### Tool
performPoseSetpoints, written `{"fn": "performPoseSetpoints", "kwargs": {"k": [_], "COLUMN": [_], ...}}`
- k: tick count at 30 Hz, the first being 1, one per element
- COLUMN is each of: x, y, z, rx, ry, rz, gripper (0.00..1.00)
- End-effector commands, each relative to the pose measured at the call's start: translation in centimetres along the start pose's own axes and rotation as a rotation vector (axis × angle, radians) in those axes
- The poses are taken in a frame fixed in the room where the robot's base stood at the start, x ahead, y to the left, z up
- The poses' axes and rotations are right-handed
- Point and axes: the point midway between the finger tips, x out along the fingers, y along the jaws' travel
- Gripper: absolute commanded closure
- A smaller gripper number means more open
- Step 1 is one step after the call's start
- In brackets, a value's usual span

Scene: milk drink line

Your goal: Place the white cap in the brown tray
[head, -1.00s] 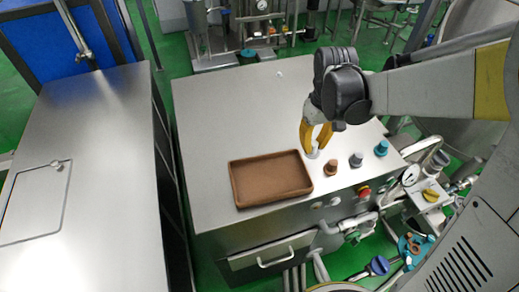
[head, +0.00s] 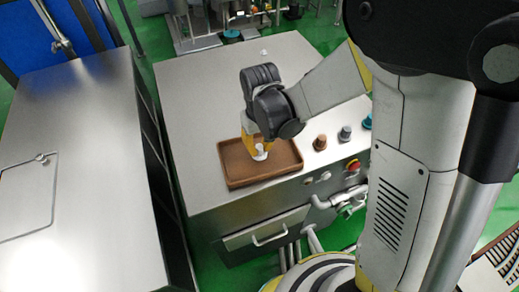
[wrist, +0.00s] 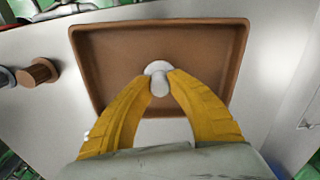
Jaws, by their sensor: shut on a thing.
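The brown tray (head: 229,178) lies on the steel cabinet top, near its front edge. My gripper (head: 257,150) is over the tray, pointing down, with its yellow fingers shut on the white cap (head: 260,155). In the wrist view the white cap (wrist: 158,70) shows between the fingertips of my gripper (wrist: 160,83), within the outline of the brown tray (wrist: 240,55). I cannot tell whether the cap touches the tray floor.
A brown cap (head: 320,142), a grey cap (head: 345,133) and a teal cap (head: 368,122) stand right of the tray. A small white piece (head: 263,53) lies at the back. The steel top (head: 195,100) left of my arm is clear.

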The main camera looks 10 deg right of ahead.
Motion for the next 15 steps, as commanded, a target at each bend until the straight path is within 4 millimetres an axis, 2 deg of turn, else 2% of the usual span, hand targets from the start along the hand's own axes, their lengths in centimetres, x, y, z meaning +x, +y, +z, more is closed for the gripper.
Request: {"fn": "performPoseSetpoints", "kwargs": {"k": [3,14,15], "x": [1.09,1.50,1.46], "y": [0.02,0.04,0.04], "z": [0.01,0.04,0.03], "rx": [0.000,0.000,0.000], "ry": [0.000,0.000,0.000], "rz": [0.000,0.000,0.000], "gripper": [1.00,1.00,0.75]}}
